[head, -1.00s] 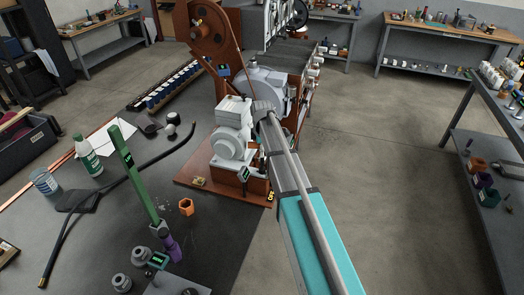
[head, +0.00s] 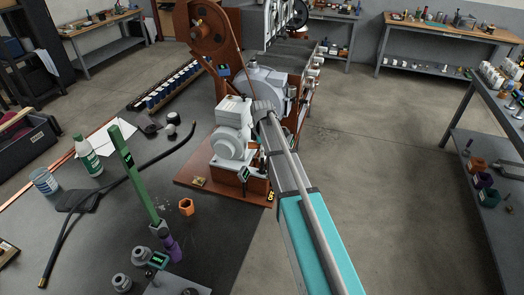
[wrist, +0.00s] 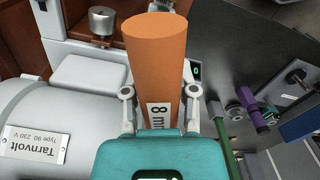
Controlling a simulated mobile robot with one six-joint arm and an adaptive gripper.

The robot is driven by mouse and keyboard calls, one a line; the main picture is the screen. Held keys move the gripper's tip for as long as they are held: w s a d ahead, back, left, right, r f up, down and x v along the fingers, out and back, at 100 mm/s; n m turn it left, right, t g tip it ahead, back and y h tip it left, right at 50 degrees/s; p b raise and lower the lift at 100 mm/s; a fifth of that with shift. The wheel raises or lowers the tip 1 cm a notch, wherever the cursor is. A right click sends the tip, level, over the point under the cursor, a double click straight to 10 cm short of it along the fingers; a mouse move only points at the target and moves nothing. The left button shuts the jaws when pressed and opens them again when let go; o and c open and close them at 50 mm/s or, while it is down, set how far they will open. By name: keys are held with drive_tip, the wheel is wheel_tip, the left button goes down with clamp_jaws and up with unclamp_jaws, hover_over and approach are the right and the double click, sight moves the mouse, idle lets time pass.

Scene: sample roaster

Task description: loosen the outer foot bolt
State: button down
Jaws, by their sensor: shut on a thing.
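My gripper (wrist: 160,96) is shut on an orange cylindrical driver handle (wrist: 155,50) marked "8 mm", with one finger on each side of it. A grey motor (wrist: 40,105) with a "Tarnvolt" plate lies just left of the gripper in the wrist view. In the head view a grey motor (head: 230,140) stands on a red-brown base plate (head: 195,178), beside the end of my arm. I cannot make out the outer foot bolt in either view.
A small green display (wrist: 196,70) shows beside the handle. Open floor lies right.

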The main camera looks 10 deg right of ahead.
drive_tip(key=shift+r, duration=0.2)
drive_tip(key=shift+r+p, duration=1.5)
drive_tip(key=shift+p, duration=0.15)
